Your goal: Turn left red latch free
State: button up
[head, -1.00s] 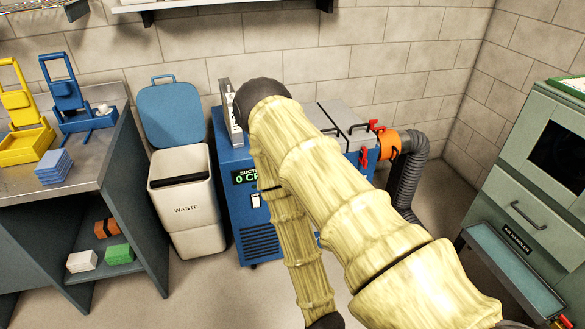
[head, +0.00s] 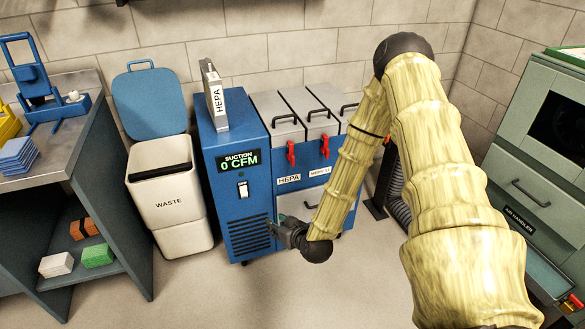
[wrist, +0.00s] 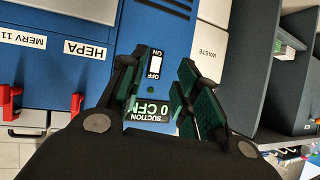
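The left red latch (head: 291,153) hangs on the front of the blue suction unit (head: 240,140), below the left grey lid and above the HEPA label (head: 289,179). A second red latch (head: 325,146) is to its right, above the MERV 11 label. In the upside-down wrist view, the left red latch (wrist: 76,104) is left of my fingers, apart from them. My gripper (head: 274,229) is low in front of the unit, below the latches. In the wrist view, the green-padded fingers of my gripper (wrist: 168,85) are apart with nothing between them. My arm hides the unit's right part.
A suction display (head: 239,161) and a switch (head: 243,188) are on the unit's left front. A waste bin (head: 171,200) stands to the left, beside a workbench (head: 85,170). A green air handler (head: 525,190) is at the right. Floor in front is clear.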

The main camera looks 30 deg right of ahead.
jog(key=w+d+r+t+h+b, duration=0.1)
jog(key=w+d+r+t+b, duration=0.1)
jog(key=w+d+r+t, duration=0.3)
jog(key=m+h+b, duration=0.2)
jog(key=h, duration=0.2)
send_near(294, 161)
jog(key=x, duration=1.1)
jog(key=shift+a+b, duration=0.1)
jog(key=shift+b, duration=0.2)
grip_shut()
